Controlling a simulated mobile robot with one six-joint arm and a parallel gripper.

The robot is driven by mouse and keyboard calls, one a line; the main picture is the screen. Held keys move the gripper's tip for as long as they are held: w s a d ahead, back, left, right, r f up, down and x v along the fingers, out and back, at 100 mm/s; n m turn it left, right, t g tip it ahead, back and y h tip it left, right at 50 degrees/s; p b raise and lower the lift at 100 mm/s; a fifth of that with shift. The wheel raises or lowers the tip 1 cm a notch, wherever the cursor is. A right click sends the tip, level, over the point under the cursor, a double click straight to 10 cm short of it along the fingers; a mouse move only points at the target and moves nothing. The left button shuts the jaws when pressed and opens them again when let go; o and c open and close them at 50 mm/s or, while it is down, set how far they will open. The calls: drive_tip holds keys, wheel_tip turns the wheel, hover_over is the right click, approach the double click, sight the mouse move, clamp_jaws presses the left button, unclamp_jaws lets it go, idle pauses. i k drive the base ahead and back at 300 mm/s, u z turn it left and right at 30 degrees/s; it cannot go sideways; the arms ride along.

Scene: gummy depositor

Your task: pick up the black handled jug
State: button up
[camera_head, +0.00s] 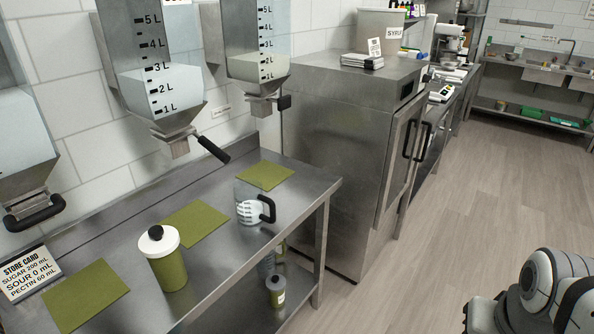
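A clear jug with a black handle (248,208) stands upright on the steel counter (225,266), near its right end. Its handle points right, and white marks show on its side. The jug stands apart from the green mats on the counter. Part of my arm shows at the lower right, over the floor and well away from the jug. My gripper's fingers do not show.
A green and white canister with a black knob (161,254) stands left of the jug. Hoppers with level marks (160,80) hang above the counter. A black lever (213,148) juts out. A steel cabinet (340,150) stands right; open floor (450,220) lies beyond.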

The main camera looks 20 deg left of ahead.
sight(250, 199)
drive_tip(key=u, duration=0.7)
drive_tip(key=i, duration=1.2)
drive_tip(key=u, duration=0.95)
drive_tip(key=i, duration=0.35)
drive_tip(key=u, duration=0.15)
drive_tip(key=k, duration=0.75)
drive_tip(key=u, duration=0.2)
drive_tip(key=i, duration=0.75)
drive_tip(key=z, duration=0.05)
